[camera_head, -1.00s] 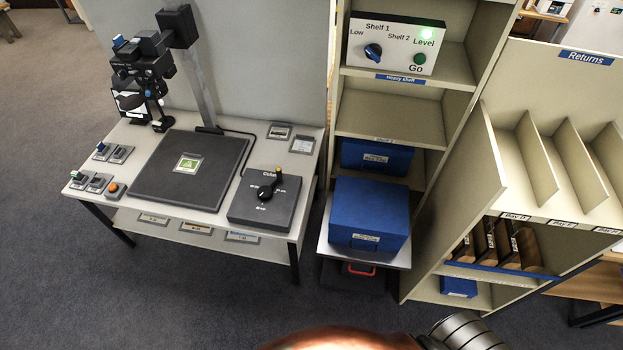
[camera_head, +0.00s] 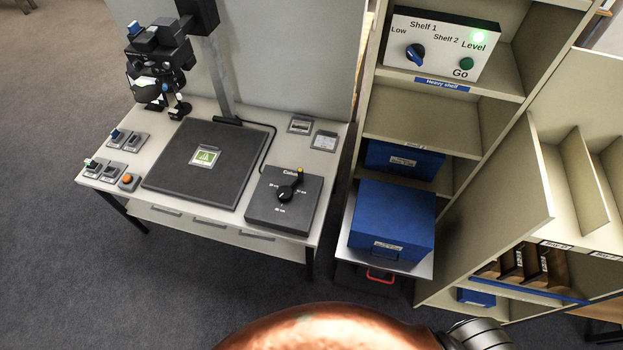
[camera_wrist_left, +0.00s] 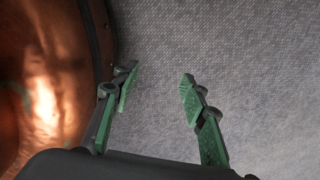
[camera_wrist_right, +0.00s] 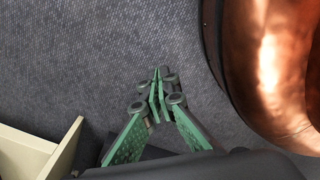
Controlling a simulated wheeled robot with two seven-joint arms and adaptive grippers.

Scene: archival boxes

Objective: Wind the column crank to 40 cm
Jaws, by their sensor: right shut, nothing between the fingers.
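The column crank (camera_head: 292,188) is a black knob and arm with a yellow tip on a dark box (camera_head: 270,218) at the front right of the copy-stand table. Its arm points up and slightly right, and the small dial marks are too blurred to read. The tall column (camera_head: 219,80) rises behind the black baseboard (camera_head: 180,185) and carries the camera head (camera_head: 160,65). My left gripper (camera_wrist_left: 158,82) is open and empty over carpet. My right gripper (camera_wrist_right: 156,85) is shut and empty over carpet. Both are away from the crank and outside the head view.
Several small switches and an orange button (camera_head: 128,179) sit at the table's left. A blue box (camera_head: 392,222) rests on a low stand right of the table. Shelving (camera_head: 430,125) with a control panel (camera_head: 440,45) stands behind it. Open carpet (camera_head: 150,290) lies in front.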

